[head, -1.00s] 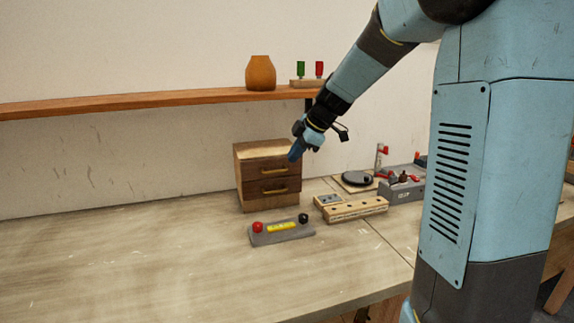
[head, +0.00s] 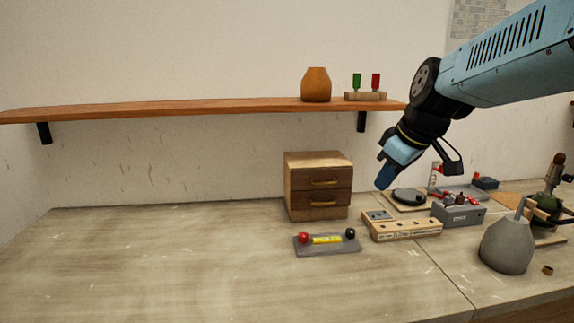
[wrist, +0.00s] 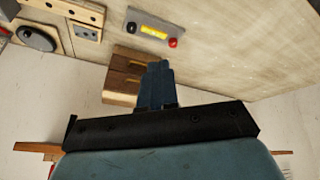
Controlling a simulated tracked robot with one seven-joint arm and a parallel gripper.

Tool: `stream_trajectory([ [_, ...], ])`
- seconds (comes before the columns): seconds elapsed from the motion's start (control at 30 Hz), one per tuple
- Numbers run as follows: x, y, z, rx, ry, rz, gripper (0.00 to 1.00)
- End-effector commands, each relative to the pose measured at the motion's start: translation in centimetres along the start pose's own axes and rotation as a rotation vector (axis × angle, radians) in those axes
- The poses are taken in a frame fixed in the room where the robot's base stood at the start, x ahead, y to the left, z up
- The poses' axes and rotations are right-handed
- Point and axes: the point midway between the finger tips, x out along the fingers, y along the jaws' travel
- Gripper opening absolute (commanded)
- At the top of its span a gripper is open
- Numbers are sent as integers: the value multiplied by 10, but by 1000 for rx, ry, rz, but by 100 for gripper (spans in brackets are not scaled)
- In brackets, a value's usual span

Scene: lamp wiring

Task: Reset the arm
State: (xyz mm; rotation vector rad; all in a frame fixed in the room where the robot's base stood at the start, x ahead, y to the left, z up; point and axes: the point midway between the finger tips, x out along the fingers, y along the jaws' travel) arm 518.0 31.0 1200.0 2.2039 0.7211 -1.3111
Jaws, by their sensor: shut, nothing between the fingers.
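My arm comes in from the upper right in the head view. My gripper (head: 384,183) hangs in the air above the bench, right of the small wooden drawer box (head: 319,187), pointing down and to the left. Its blue fingers are together with nothing between them. In the wrist view the shut fingers (wrist: 156,85) overlap part of the drawer box (wrist: 121,76). The gripper appears apart from everything around it.
The bench holds a grey block with red and black terminals (head: 327,244), a wooden strip with holes (head: 405,230), a round black dial (head: 408,196), a grey box (head: 458,214) and a grey bottle (head: 507,246). A shelf (head: 200,108) runs behind. The bench's left side is clear.

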Motion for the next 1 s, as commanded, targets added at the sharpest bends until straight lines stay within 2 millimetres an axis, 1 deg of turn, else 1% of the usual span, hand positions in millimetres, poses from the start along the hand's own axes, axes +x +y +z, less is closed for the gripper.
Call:
stream_trajectory([
  [0.03, -7, -8, 12, 61, -5, 20, 0],
  [0.1, -14, -18, 28, 158, -14, 47, 0],
  [0.3, -29, -43, 73, 430, -22, 129, 0],
  [0.4, -33, -52, 91, 542, -18, 166, 0],
  [0.5, -35, -57, 104, 623, -12, 193, 0],
  [0.7, -35, -62, 113, 691, -6, 214, 0],
  [1.0, -35, -62, 113, 692, -6, 213, 0],
])
